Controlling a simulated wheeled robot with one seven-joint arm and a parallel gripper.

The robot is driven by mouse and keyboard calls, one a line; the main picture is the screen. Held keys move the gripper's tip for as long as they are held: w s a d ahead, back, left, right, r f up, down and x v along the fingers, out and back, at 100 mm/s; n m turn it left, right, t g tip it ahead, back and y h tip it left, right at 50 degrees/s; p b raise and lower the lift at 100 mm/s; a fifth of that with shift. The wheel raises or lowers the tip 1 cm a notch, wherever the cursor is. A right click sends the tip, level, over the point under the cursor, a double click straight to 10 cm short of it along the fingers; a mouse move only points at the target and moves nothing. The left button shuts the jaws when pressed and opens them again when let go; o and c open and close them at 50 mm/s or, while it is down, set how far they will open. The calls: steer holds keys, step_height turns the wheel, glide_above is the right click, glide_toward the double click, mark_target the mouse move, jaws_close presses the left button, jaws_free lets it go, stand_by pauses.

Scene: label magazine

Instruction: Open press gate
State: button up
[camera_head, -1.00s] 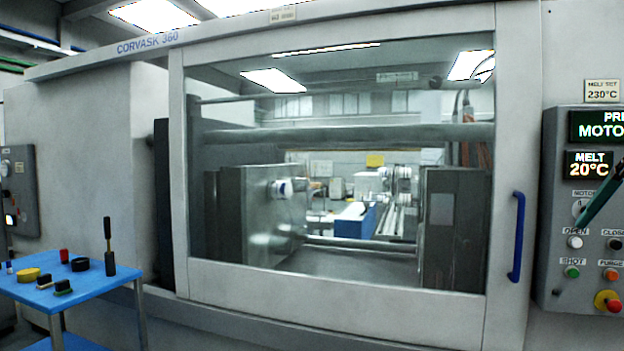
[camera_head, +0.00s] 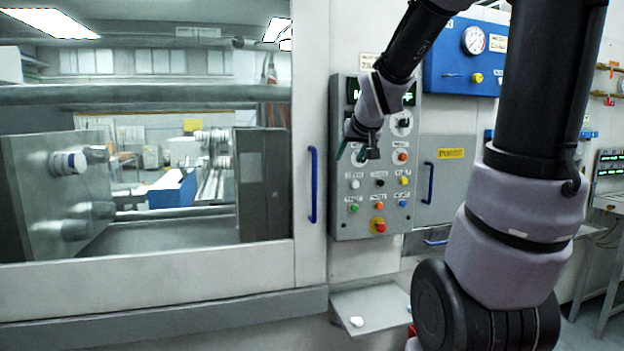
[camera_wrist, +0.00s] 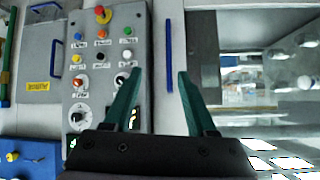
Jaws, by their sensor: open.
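The press gate (camera_head: 140,277) is a large pale sliding door with a wide window, and it stands across the press opening. Its blue vertical bar handle (camera_head: 313,185) is on the right-hand frame, and it also shows in the wrist view (camera_wrist: 169,56). My gripper (camera_head: 352,157) has green fingers, open and empty, in front of the left part of the control panel (camera_head: 345,222), right of the handle. In the wrist view my gripper (camera_wrist: 161,72) points toward the handle, which shows between the fingertips; no contact is visible. My wrist hides part of the panel's upper half.
The panel carries several coloured buttons and a red emergency knob (camera_head: 379,225). A small shelf (camera_head: 372,312) juts out below it. A cabinet with another blue handle (camera_head: 428,182) and a blue gauge box (camera_head: 462,68) are to the right.

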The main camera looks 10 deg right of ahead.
steer(key=w+d+f+n+t, duration=0.2)
steer(key=w+f+t, duration=0.15)
steer(key=w, duration=0.85)
steer(key=n+t+y, duration=0.3)
steer(key=t+y, duration=0.1)
steer(key=y, duration=0.1)
glide_toward(316, 178)
steer(key=x, duration=1.1)
jaws_close()
